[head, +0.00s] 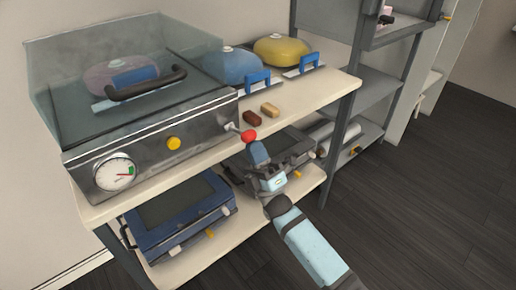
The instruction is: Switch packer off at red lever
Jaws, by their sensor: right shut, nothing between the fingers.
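The packer (150,130) is a grey metal machine with a clear lid, standing on the left of the upper bench board. A lever with a red knob (248,135) sticks out from its right front corner. My right gripper (255,147) is just below the red knob, its tip close to it. I cannot tell whether it touches the knob. The gripper is shut and holds nothing. Its arm comes up from the lower right. My left gripper is not in view.
The packer has a yellow knob (173,143), a dial (115,172) and a black handle (146,84). A blue case (178,215) lies on the lower shelf. Grey shelving (372,90) stands right; floor there is clear.

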